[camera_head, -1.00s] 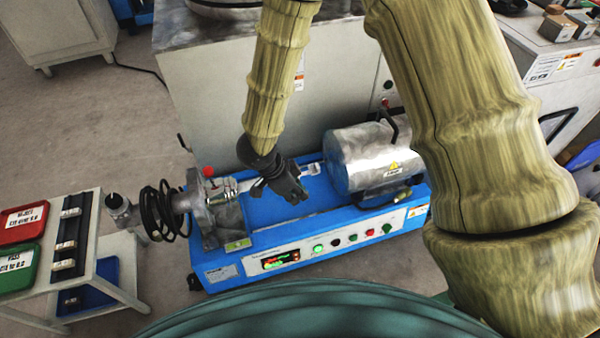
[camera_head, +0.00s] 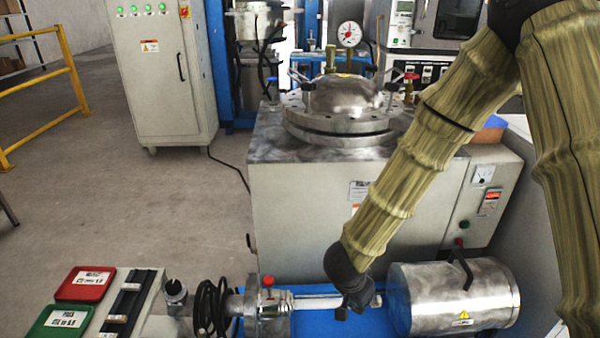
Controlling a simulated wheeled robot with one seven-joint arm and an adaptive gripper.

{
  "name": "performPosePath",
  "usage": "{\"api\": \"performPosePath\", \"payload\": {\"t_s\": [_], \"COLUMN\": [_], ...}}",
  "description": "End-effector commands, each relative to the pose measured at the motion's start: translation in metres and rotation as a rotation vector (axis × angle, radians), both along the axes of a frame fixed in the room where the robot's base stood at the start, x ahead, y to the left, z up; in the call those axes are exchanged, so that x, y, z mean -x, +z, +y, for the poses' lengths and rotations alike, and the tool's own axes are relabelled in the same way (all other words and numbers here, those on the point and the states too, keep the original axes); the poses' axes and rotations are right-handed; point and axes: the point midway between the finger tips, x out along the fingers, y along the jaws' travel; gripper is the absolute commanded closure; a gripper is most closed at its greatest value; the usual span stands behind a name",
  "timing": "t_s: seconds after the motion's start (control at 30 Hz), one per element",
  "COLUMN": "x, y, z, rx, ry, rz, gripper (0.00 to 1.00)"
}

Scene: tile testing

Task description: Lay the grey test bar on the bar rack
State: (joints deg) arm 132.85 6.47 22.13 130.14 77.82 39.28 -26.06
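A light grey bar (camera_head: 318,303), which looks like the grey test bar, lies level between the clamp (camera_head: 268,310) on the left of the blue machine and the metal cylinder (camera_head: 455,297) on the right. My gripper (camera_head: 351,311) is dark and points down at the bar's right part, at or just in front of it. Its fingers are small and dark, so I cannot tell whether they are closed on the bar. A dark strip with several small pale pieces, seemingly the bar rack (camera_head: 128,303), is on the white side table at the lower left.
A red tray (camera_head: 86,284) and a green tray (camera_head: 62,321) lie left of the rack. Black coiled cable (camera_head: 211,308) stands between the side table and the clamp. A large grey cabinet with a metal lidded vessel (camera_head: 340,100) rises behind the machine. Open floor is at the left.

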Motion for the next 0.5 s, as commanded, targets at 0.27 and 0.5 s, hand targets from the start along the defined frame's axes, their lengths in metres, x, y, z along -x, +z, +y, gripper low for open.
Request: {"api": "performPosePath", "payload": {"t_s": [0.27,0.5], "x": [-0.018,-0.031], "y": [0.024,0.044], "z": [-0.01,-0.018], "rx": [-0.004,-0.004], "ry": [0.269,0.486], "rz": [-0.002,-0.004], "gripper": [1.0,1.0]}}
